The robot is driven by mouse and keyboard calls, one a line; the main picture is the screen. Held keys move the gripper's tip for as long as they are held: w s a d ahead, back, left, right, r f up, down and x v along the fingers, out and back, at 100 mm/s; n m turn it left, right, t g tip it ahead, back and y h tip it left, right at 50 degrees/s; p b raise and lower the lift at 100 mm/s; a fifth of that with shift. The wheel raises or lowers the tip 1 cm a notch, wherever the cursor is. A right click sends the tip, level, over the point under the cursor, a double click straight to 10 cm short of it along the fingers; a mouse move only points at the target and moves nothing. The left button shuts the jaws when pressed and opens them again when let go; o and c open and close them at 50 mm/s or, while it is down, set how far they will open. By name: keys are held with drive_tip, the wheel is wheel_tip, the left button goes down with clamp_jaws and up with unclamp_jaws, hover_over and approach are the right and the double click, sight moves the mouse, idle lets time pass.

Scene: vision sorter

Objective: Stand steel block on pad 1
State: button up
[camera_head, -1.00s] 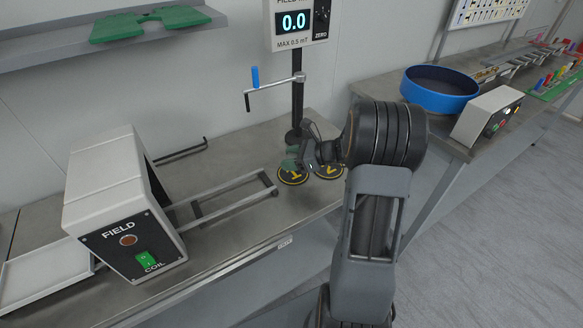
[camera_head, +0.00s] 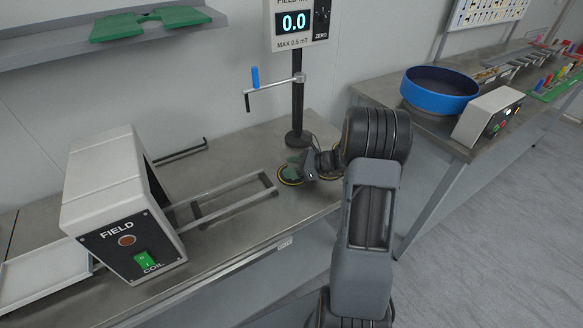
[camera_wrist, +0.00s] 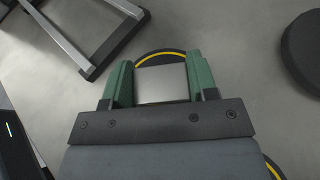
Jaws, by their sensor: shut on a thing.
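My gripper (camera_head: 297,167) is at the left pad (camera_head: 284,180), a black disc with a yellow ring, which looks like pad 1. In the wrist view, the green fingers of my gripper (camera_wrist: 160,88) are shut on the steel block (camera_wrist: 162,84), a plain grey block gripped on both sides. The same pad (camera_wrist: 158,56) shows behind the block, its ring curving around the block's far side. I cannot tell whether the block touches the pad. The pad's number is hidden. In the head view, my gripper hides the block.
A second ringed pad (camera_wrist: 273,170) shows at the wrist view's lower right. The field meter's post (camera_head: 297,100) stands behind my gripper. The coil box (camera_head: 120,205) has metal rails (camera_head: 230,205) reaching toward the pads. A blue round tray (camera_head: 440,90) sits on the right bench.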

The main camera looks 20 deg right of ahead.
drive_tip(key=shift+f, duration=0.15)
drive_tip(key=o, duration=1.2)
drive_tip(key=shift+c, duration=0.2)
